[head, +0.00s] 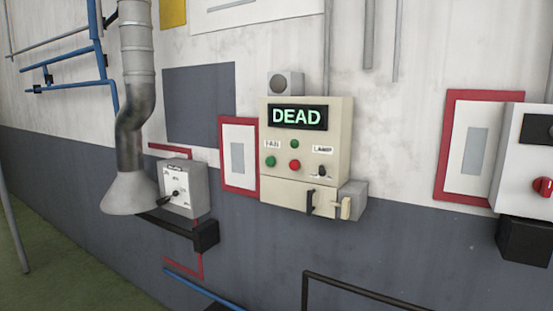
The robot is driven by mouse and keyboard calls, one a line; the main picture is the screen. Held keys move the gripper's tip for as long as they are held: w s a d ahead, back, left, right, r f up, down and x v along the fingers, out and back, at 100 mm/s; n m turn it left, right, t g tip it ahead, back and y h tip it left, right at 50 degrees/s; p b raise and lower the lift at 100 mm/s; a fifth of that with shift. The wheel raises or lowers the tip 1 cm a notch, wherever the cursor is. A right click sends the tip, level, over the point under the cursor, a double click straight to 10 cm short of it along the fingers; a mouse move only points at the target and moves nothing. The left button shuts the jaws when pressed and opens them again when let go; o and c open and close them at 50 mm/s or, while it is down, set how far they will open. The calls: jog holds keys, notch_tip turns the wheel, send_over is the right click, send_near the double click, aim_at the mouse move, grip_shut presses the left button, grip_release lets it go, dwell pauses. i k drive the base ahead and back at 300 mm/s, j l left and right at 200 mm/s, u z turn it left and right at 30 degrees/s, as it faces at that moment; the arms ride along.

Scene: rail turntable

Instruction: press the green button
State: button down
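A cream control box (335,130) is mounted on the wall near the middle of the head view. Its display (297,116) reads "DEAD" in green letters. Under the "FAN" label is a round green button (271,161), with a red button (294,165) to its right. A smaller green round piece (294,143) sits above the red one; I cannot tell if it is a lamp or a button. A small black switch (321,172) is below the "LAMP" label. My gripper is not in view.
To the left are a grey lever box (182,188) and a pipe with a flared hood (130,194). A white box with a red knob (543,187) is at right. A dark rail (355,290) stands low in front.

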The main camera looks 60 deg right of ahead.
aim_at(271, 161)
jog(key=i+j+z, duration=0.1)
jog(key=i+z, duration=0.25)
jog(key=i, duration=0.2)
jog(key=i+j+z, duration=0.35)
jog(key=i, duration=0.15)
jog(key=i+j+z, duration=0.35)
jog(key=i, duration=0.15)
